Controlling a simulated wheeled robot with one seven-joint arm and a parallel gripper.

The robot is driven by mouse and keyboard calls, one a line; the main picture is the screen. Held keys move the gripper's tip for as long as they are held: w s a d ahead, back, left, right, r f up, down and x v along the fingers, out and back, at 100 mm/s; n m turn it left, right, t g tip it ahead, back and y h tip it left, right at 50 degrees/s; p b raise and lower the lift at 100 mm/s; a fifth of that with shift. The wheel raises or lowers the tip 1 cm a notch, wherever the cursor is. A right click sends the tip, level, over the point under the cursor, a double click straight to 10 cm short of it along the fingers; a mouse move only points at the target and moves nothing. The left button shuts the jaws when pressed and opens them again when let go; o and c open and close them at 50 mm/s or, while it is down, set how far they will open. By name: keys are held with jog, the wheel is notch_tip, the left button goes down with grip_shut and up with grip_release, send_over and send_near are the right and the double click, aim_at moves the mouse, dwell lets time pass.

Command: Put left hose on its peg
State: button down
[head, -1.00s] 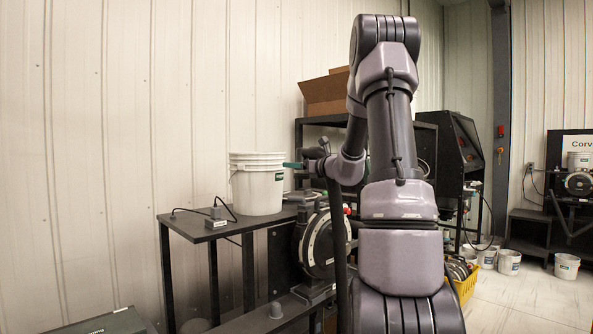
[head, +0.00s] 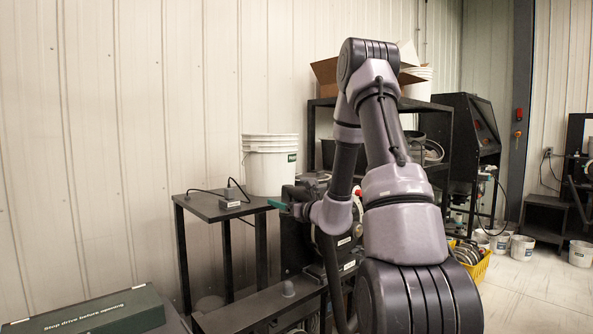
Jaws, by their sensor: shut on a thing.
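My gripper (head: 284,203) is right of the small black table, in front of the seed meter, with a green piece at its tip. It is shut; my wrist and the small view hide most of the jaws and what they grip. A thick black hose (head: 333,278) hangs below my wrist and runs down beside my arm, its upper end hidden. I cannot tell for sure that this hose is in the jaws. A short grey stub (head: 287,288) stands on the dark rail below; I cannot tell whether it is the peg. The gripper is above and apart from it.
A white bucket (head: 270,166) and a small grey box with a cable (head: 230,199) stand on the black table (head: 207,211). A dark green case (head: 90,317) lies at lower left. A yellow crate (head: 470,260) stands on the floor at right. Free floor lies farther right.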

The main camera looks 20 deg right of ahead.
jog(key=shift+s+a+f+n+g+y, duration=0.3)
jog(key=shift+f+n+g+y, duration=0.65)
jog(key=shift+f, duration=3.25)
jog(key=shift+s+a+f+n+g+y, duration=0.35)
jog(key=shift+f+n+y, duration=0.55)
jog(key=shift+f, duration=3.35)
jog(key=shift+s+a+f+n+g+y, duration=0.25)
jog(key=shift+f+n+g+y, duration=0.75)
jog(key=shift+f, duration=3.2)
jog(key=shift+s+d+f+m+y, duration=0.15)
jog(key=shift+f+m+y, duration=0.15)
jog(key=shift+f, duration=0.2)
grip_release()
jog(key=v, duration=1)
jog(key=shift+s+d, duration=0.2)
jog(key=shift+s, duration=0.15)
